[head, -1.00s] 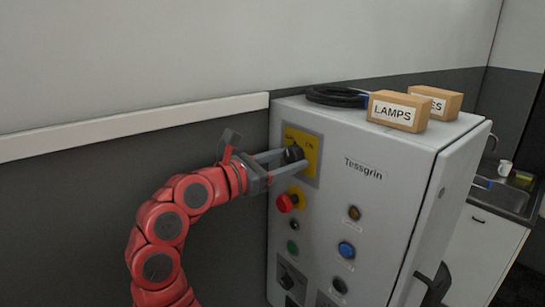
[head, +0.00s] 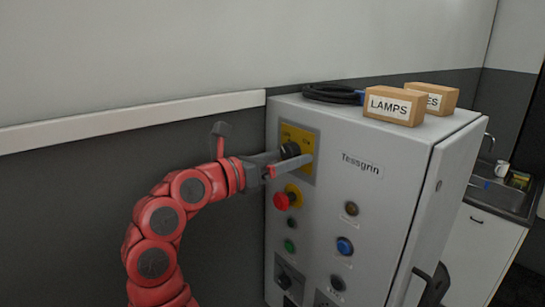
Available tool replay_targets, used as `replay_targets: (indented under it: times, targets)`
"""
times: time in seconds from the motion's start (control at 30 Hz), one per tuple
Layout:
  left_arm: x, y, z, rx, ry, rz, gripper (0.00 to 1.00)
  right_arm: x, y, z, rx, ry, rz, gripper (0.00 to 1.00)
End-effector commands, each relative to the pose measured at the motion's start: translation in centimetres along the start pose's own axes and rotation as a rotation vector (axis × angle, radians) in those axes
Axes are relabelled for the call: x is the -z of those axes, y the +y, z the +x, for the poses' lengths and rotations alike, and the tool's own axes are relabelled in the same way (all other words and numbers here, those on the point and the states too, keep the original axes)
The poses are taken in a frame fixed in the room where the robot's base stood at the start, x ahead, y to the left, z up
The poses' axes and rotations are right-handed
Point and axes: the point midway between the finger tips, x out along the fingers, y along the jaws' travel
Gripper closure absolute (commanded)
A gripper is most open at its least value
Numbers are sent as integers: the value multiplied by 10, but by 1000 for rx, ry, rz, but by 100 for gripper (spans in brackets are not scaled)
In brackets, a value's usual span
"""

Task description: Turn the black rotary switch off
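A black rotary switch (head: 290,150) sits on a yellow plate near the top left of the front of the grey cabinet (head: 385,190). The fingers hide part of the knob and plate. I cannot tell whether they press on the knob, and the plate's lettering is too small to read. A second black knob (head: 284,281) is on a grey plate low on the same front.
A red button (head: 282,201) on yellow sits just below my gripper. Green, amber and blue buttons are lower down. A LAMPS box (head: 394,106), another box and a coiled black cable (head: 333,94) lie on top. A sink stands at right.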

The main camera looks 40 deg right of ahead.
Motion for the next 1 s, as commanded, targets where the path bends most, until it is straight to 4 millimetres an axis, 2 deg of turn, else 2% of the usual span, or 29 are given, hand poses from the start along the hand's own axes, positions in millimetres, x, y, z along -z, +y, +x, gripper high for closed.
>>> replay_targets:
  times: [0.57, 0.67, 0.77, 1.0]
  targets:
    - [0, 0, -2, 0, 0, 0, 50, 0, 1, -4, -3, -1, 1, 18]
    - [-2, 0, -10, 0, 0, 0, 50, 2, 2, -15, -4, -1, -1, 18]
    - [-4, 1, -20, 0, 0, 0, 50, 5, 2, -35, -4, 1, -2, 18]
    - [-8, 2, -46, 0, 0, 0, 50, 5, 2, -100, 2, 4, -7, 18]
